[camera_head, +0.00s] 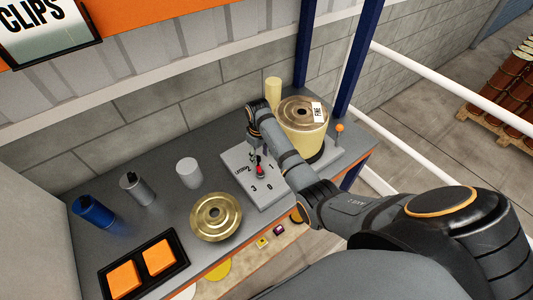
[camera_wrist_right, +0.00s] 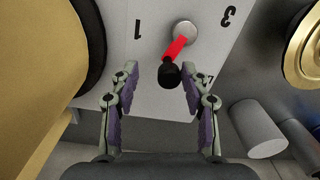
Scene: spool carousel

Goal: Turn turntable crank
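The crank (camera_head: 261,170) has a red arm and sits on a light grey plate (camera_head: 272,192) with printed numbers. In the right wrist view the red crank arm (camera_wrist_right: 174,50) runs from a silver hub (camera_wrist_right: 186,31) to a black knob (camera_wrist_right: 169,74). My right gripper (camera_head: 255,143) is over the plate. In its wrist view the gripper (camera_wrist_right: 161,82) is open, one finger on each side of the knob, with gaps showing. A large cream-sided spool (camera_head: 303,140) with a brass top stands beside the plate. My left gripper is not in view.
A brass flanged spool (camera_head: 216,216) lies left of the plate. A white cylinder (camera_head: 189,172), a grey bottle (camera_head: 137,188) and a blue bottle (camera_head: 93,211) stand farther left. A black tray (camera_head: 143,264) holds orange squares. An orange-knobbed post (camera_head: 339,129) is right of the large spool.

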